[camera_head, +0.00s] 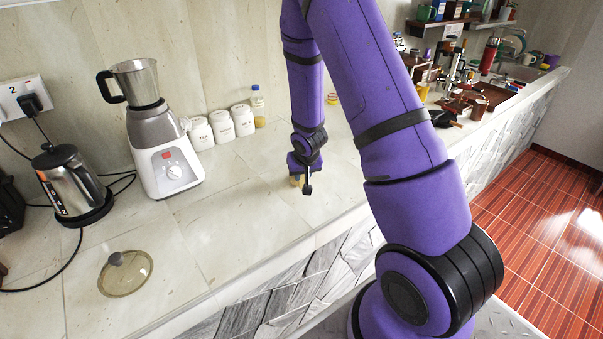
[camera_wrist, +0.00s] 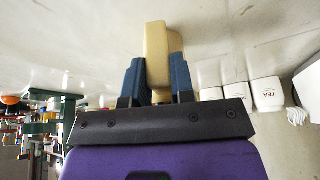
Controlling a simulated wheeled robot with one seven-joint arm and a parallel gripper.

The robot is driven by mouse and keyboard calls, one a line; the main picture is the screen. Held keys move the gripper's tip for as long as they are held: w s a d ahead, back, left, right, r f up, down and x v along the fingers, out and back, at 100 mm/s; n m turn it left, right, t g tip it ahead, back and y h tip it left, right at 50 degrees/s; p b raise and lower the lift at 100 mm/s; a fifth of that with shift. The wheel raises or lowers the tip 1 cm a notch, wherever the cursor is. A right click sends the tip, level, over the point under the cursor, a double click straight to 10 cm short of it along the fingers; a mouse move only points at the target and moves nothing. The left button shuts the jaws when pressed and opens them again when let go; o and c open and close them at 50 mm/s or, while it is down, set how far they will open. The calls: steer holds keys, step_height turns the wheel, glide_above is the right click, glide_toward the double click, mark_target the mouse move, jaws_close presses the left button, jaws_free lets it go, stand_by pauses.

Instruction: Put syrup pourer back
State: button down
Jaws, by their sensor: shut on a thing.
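In the wrist view, my gripper (camera_wrist: 159,78) is shut on a pale yellow, block-like thing that looks to be the syrup pourer (camera_wrist: 157,45). It lies between the two blue fingers and sticks out past their tips. In the head view, my gripper (camera_head: 300,183) points down low over the middle of the counter. Only a small tan bit of the held pourer (camera_head: 295,181) shows there, and my gripper hides the rest. I cannot tell whether the pourer touches the counter.
White canisters (camera_head: 222,127) and a blue-capped bottle (camera_head: 257,104) stand along the wall. A blender (camera_head: 165,150), a kettle (camera_head: 70,180) and a glass lid (camera_head: 125,275) are at left. Crowded items, including a red bottle (camera_head: 489,56), are at the far right. The counter left of my gripper is clear.

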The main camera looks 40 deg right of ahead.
steer(key=c, duration=1)
jaws_free()
steer(key=shift+o, duration=0.2)
steer(key=s+a+r, duration=0.2)
steer(key=s+r, duration=0.2)
steer(key=r, duration=0.5)
steer(key=s+a+r+n, duration=0.15)
steer(key=s+r, duration=0.25)
steer(key=r, duration=0.5)
steer(key=s+a+r, duration=0.3)
steer(key=s+r, duration=0.1)
steer(key=r, duration=0.6)
steer(key=s+a+r+n, duration=0.1)
steer(key=s+a+r, duration=0.2)
steer(key=s, duration=0.5)
steer(key=s+a+r+n+y, duration=0.1)
steer(key=s+a+r, duration=0.3)
steer(key=s, duration=0.5)
step_height(320, 180, up, 3)
steer(key=shift+f+t+y, duration=0.2)
steer(key=shift+t+y, duration=0.1)
steer(key=shift+t, duration=0.1)
steer(key=shift+s+n, duration=0.1)
steer(key=shift+n, duration=0.15)
